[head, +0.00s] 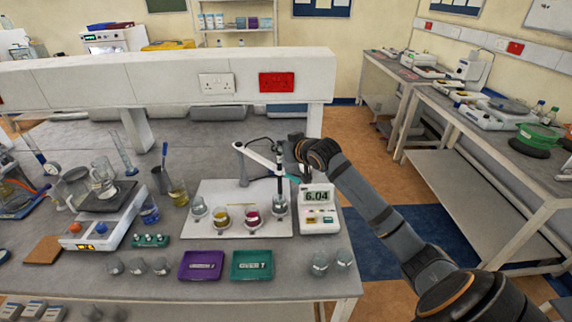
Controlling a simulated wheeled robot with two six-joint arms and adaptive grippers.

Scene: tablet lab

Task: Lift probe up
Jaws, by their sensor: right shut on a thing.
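The probe (280,182) is a thin dark upright rod at the end of a white jointed holder arm (257,156). Its lower end is at a small glass beaker (279,207) on a white board (208,190); I cannot tell how deep it sits. My right gripper (285,158) comes in from the right and is shut on the top of the probe. It hides part of the probe's top. A white meter (318,221) right of the beaker reads 6.04. My left gripper is not in view.
Beakers with clear, yellow (221,217) and magenta (252,216) liquid stand left of the probe. Purple (201,266) and green (252,265) trays lie in front. A white shelf with sockets (170,75) crosses behind.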

